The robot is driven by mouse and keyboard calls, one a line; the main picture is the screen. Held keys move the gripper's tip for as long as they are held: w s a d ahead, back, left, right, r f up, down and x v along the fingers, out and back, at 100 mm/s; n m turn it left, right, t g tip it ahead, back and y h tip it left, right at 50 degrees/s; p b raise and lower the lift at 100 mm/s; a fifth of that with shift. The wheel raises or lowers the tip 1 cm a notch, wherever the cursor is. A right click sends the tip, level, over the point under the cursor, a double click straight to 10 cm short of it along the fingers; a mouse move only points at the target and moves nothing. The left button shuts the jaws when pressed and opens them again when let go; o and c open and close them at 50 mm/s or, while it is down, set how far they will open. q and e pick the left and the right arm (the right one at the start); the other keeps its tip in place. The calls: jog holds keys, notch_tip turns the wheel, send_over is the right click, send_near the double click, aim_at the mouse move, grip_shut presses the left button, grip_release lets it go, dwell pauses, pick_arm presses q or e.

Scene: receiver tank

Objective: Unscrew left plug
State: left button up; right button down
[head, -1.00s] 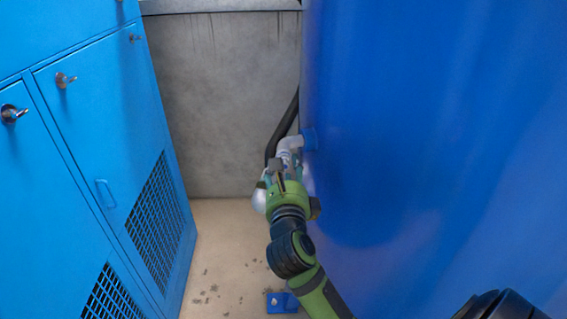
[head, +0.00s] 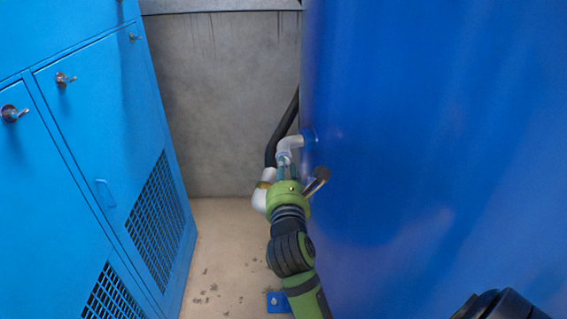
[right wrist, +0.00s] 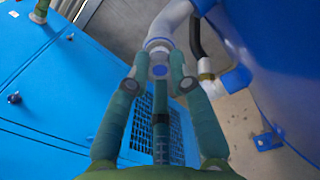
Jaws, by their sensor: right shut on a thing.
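A white elbow pipe (head: 291,144) comes out of the side of the blue tank (head: 430,130). It curves down to a plug (right wrist: 158,70) with a bluish end, seen in the right wrist view. My right gripper (head: 286,172) is at the lower end of this pipe and hides the plug in the head view. In the right wrist view the fingers of my right gripper (right wrist: 159,82) are closed around the plug from several sides. My left gripper is not in view.
A black hose (head: 284,128) runs down close behind the gripper to a white pipe (head: 261,194) with a brass fitting. Blue cabinets (head: 90,130) stand on the left, a concrete wall (head: 220,100) behind. The floor between (head: 225,250) is mostly clear, with a small blue bracket (head: 277,302).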

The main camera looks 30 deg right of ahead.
jog(key=s+a+n+p, duration=0.2)
jog(key=s+n, duration=0.3)
jog(key=n, duration=1.3)
jog(key=shift+s+a+n, duration=0.2)
jog(key=shift+a+n, duration=0.1)
jog(key=shift+a, duration=0.35)
